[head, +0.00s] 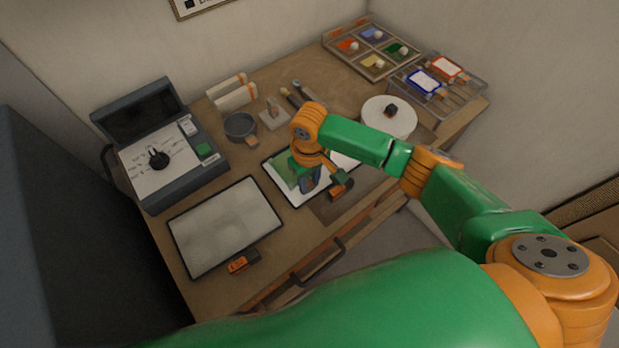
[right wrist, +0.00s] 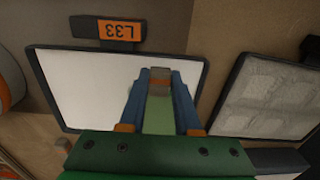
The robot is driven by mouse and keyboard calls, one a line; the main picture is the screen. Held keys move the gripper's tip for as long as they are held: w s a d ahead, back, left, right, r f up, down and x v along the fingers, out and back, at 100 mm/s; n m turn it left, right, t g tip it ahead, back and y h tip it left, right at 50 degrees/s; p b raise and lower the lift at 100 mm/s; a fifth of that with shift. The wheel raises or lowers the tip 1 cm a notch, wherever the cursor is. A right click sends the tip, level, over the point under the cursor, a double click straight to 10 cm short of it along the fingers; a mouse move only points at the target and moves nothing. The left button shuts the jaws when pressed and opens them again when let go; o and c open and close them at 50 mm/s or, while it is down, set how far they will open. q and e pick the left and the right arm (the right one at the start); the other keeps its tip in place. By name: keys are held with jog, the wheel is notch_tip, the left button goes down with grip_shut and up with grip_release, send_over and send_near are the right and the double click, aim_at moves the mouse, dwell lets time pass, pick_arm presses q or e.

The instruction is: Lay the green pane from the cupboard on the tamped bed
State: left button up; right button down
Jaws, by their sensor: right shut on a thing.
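My right gripper (head: 311,187) is low over a black-framed tray with a smooth white surface (head: 289,194). In the right wrist view the gripper (right wrist: 160,76) is shut on a pale green pane (right wrist: 159,114), seen between its blue fingers. In the head view a green patch of this pane (head: 281,170) shows beside the gripper; the rest is hidden. I cannot tell whether the pane touches the white surface. The smooth tray bears an orange L33 tag (right wrist: 119,32). A second framed bed (head: 225,226), grey with faint square marks, lies to its left. My left gripper is not in view.
A dark box with a dial (head: 155,160) stands at the left. A grey bowl (head: 240,126) and white rolls (head: 235,93) lie behind. A white disc (head: 388,118), a compartment tray (head: 372,70) and a rack (head: 443,88) fill the right.

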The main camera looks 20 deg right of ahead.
jog(key=shift+s+r, duration=0.2)
jog(key=shift+s, duration=0.05)
jog(key=shift+f, duration=0.25)
dwell(0.4)
jog(key=c, duration=0.5)
grip_release()
jog(key=shift+w, duration=0.1)
notch_tip(320, 180, up, 3)
jog(key=shift+f+p, duration=0.1)
jog(key=shift+p, duration=0.6)
jog(key=shift+r, duration=2.1)
